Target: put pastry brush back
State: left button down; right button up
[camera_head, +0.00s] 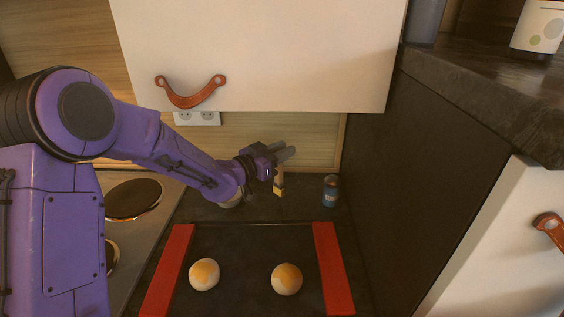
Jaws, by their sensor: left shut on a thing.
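My left gripper (282,154) reaches in from the left, above the back of the dark counter. It is shut on the pastry brush (279,186), which hangs below the fingers with its yellowish end down. The upper part of the brush is hidden by the gripper. My right gripper does not show.
A dark tray with red ends (333,268) holds two round buns (287,279) in front. A blue can (330,191) stands right of the brush. A pale round thing (232,201) is partly hidden behind my left wrist. A white cabinet front (290,50) hangs above; a dark panel (420,170) borders the right.

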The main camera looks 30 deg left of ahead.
pick_arm(q)
notch_tip(320, 180, down, 4)
jog(key=shift+w+a+r+p, duration=0.15)
jog(key=shift+r+p, duration=0.1)
jog(key=shift+p, duration=0.2)
jog(key=shift+f, duration=0.2)
jog(key=c, duration=0.9)
grip_release()
jog(key=shift+s+r, duration=0.2)
jog(key=shift+s, duration=0.2)
jog(key=b+v, duration=0.2)
jog(key=v, duration=0.9)
